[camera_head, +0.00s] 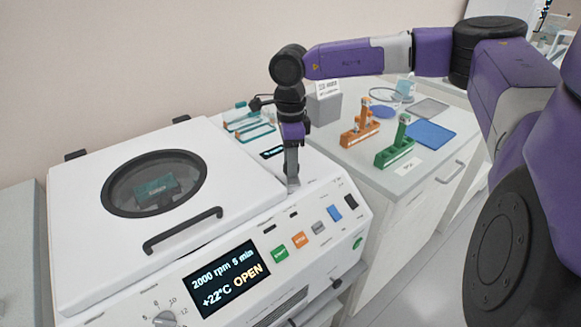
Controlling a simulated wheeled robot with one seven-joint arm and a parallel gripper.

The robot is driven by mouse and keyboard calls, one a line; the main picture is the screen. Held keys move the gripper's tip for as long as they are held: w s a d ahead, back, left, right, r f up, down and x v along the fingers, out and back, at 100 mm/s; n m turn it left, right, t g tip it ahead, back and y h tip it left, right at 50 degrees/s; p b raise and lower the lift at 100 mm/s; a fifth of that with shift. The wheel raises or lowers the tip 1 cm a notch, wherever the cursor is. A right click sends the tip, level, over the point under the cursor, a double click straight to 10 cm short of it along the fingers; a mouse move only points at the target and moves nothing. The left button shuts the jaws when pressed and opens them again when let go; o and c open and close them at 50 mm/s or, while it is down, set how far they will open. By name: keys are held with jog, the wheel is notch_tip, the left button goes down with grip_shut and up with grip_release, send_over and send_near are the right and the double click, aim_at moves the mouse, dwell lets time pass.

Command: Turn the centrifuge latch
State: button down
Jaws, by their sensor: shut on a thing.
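The white centrifuge (80,225) stands at the left. Its lid (235,170) looks closed, with a round dark-rimmed window (153,184) and a black bar handle (182,230). The display (228,278) reads 2000 rpm, 5 min, +22°C and OPEN. My gripper (292,180) points down at the housing top, just right of the lid. It is shut on the small centrifuge latch there, which the fingers mostly hide. I cannot make out the latch's angle.
Right of the centrifuge, a white bench holds an orange rack (360,134), a green rack (396,153), a blue mat (430,135) and a grey box (323,107). Coloured buttons (299,240) and a dial (166,319) sit on the centrifuge's front panel.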

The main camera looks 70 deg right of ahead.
jog(key=n+b, duration=0.2)
jog(key=n, duration=0.3)
jog(key=shift+n, duration=0.4)
dwell(0.4)
jog(key=c, duration=0.9)
grip_release()
jog(key=shift+o, duration=0.2)
notch_tip(320, 180, up, 8)
jog(key=shift+f, duration=0.1)
